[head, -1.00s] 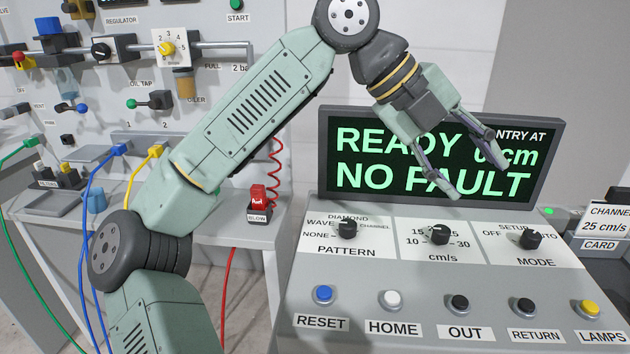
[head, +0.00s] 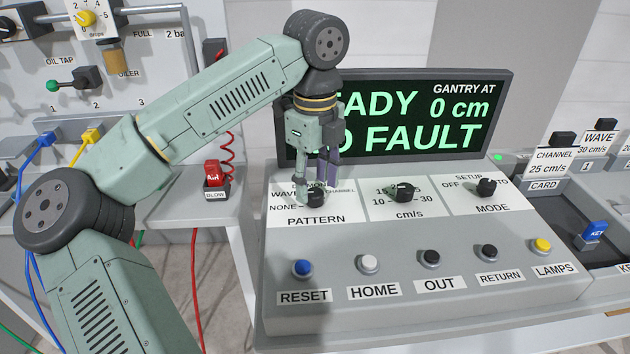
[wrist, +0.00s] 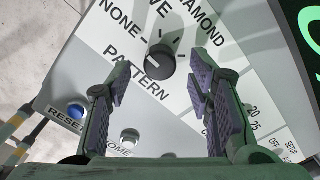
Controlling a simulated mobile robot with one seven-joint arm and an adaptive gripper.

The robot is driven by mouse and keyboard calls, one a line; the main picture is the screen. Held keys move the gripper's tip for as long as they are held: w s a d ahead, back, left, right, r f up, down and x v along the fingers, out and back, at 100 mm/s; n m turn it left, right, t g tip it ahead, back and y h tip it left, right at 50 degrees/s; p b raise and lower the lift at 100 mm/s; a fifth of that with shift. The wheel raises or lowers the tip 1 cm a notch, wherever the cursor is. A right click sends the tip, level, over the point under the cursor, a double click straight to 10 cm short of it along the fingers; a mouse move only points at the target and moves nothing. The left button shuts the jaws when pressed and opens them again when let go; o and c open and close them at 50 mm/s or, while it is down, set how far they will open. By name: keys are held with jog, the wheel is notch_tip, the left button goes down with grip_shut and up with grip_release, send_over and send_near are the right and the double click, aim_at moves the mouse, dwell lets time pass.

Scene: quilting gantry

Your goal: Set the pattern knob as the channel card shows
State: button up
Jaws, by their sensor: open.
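The pattern knob (head: 315,198) is a black dial on the left of the console, with NONE, WAVE, DIAMOND and CHANNEL around it. My gripper (head: 321,187) points down over it and partly hides it and its labels. In the wrist view the knob (wrist: 160,62) shows beyond and between the open fingertips (wrist: 159,76), with clear space on both sides. I cannot tell for sure which label its pointer faces. The channel card (head: 553,163) stands at the right and reads CHANNEL, 25 cm/s.
The cm/s knob (head: 402,192) and mode knob (head: 486,187) lie right of it. Several push buttons, including RESET (head: 302,268), line the front. The screen (head: 470,118) stands close behind my gripper. A WAVE card (head: 599,142) is at far right.

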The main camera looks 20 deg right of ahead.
jog(key=shift+f, duration=0.75)
jog(key=shift+c, duration=0.3)
grip_shut()
